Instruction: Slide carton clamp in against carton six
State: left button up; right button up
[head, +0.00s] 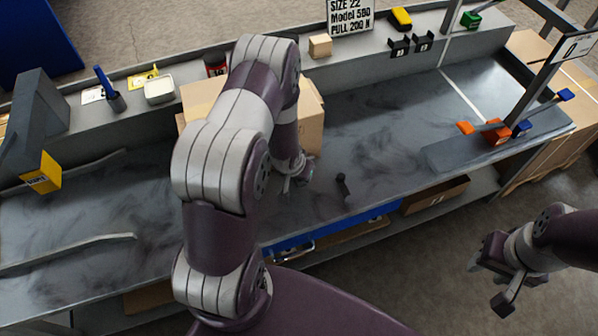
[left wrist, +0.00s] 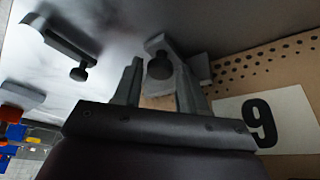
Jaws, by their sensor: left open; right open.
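My left gripper (head: 296,178) is low over the bench, close to the right side of a brown carton (head: 310,115). In the left wrist view the gripper (left wrist: 158,80) is open, and a grey clamp piece with a dark round knob (left wrist: 159,66) shows between and just beyond its fingertips. I cannot tell whether the fingers touch it. The carton face (left wrist: 283,75) has holes and a label reading like 9; this view seems turned, so it may be a six. My arm hides much of the carton in the head view. My right gripper (head: 497,270) is open and empty, off the bench front.
A dark bar with a knob (head: 343,190) lies right of the left gripper. A grey bench (head: 390,125) has clear room to the right. A grey plate with orange and blue parts (head: 497,133) sits at the right end. Curved rails (head: 70,250) lie at left.

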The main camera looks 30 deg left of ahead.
pick_arm(q)
grip_shut()
jog(key=shift+w+a+r+p, duration=0.15)
jog(key=shift+w+a+p, duration=0.1)
jog(key=shift+a+p, duration=0.1)
grip_release()
jog(key=p+v, duration=0.2)
jog(key=v, duration=1)
jog(key=shift+r, duration=0.25)
